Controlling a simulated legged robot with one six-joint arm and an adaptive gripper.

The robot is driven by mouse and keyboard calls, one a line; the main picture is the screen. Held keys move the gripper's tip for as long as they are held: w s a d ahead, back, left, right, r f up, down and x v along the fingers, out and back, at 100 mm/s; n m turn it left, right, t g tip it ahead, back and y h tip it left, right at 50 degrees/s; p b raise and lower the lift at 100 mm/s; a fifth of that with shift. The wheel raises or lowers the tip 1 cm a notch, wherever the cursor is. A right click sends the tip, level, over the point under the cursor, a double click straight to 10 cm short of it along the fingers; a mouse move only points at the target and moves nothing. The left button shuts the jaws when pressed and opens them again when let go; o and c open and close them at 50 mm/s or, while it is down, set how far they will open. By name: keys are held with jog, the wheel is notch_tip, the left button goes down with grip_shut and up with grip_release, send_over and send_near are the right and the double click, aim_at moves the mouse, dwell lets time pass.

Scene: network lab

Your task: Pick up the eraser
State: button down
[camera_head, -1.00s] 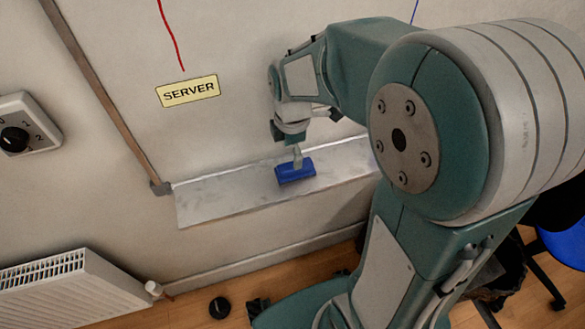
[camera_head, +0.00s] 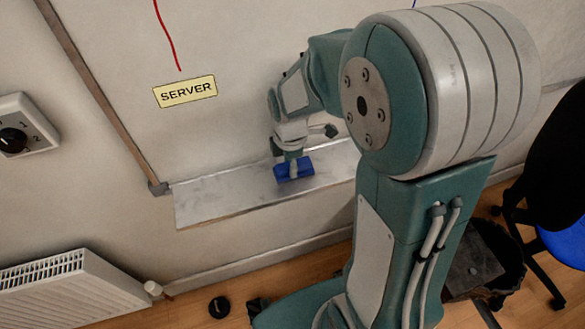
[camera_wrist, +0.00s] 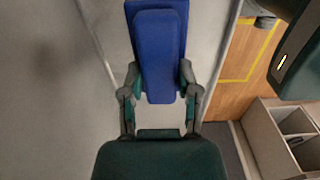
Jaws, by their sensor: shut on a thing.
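The blue eraser (camera_head: 307,166) is at the metal tray (camera_head: 222,197) under the whiteboard in the head view. In the wrist view the eraser (camera_wrist: 160,45) sits lengthwise between the two fingers of my gripper (camera_wrist: 160,85), with its lower end between the fingertips. My gripper (camera_head: 294,166) is shut on the eraser, and its fingers partly cover it in the head view. I cannot tell whether the eraser still touches the tray.
A yellow SERVER label (camera_head: 186,91) is on the whiteboard (camera_head: 235,45) above the tray. A radiator (camera_head: 75,295) stands lower left, and a rotary switch (camera_head: 22,127) is on the left wall. A bin (camera_head: 480,262) and a blue-seated chair (camera_head: 566,245) are at the right.

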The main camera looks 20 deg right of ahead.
jog(key=shift+s, duration=0.1)
jog(key=shift+r, duration=0.45)
notch_tip(320, 180, up, 3)
jog(key=shift+s+d+f, duration=0.1)
jog(key=shift+f, duration=0.1)
jog(key=s+d+r, duration=0.2)
jog(key=s+r, duration=0.2)
jog(key=s, duration=0.2)
jog(key=s+d+r, duration=0.2)
jog(key=s+r, duration=0.3)
jog(key=s, duration=0.2)
jog(key=shift+d+r, duration=0.2)
jog(key=shift+d, duration=0.15)
jog(key=c, duration=1.1)
grip_release()
jog(key=shift+c, duration=1.2)
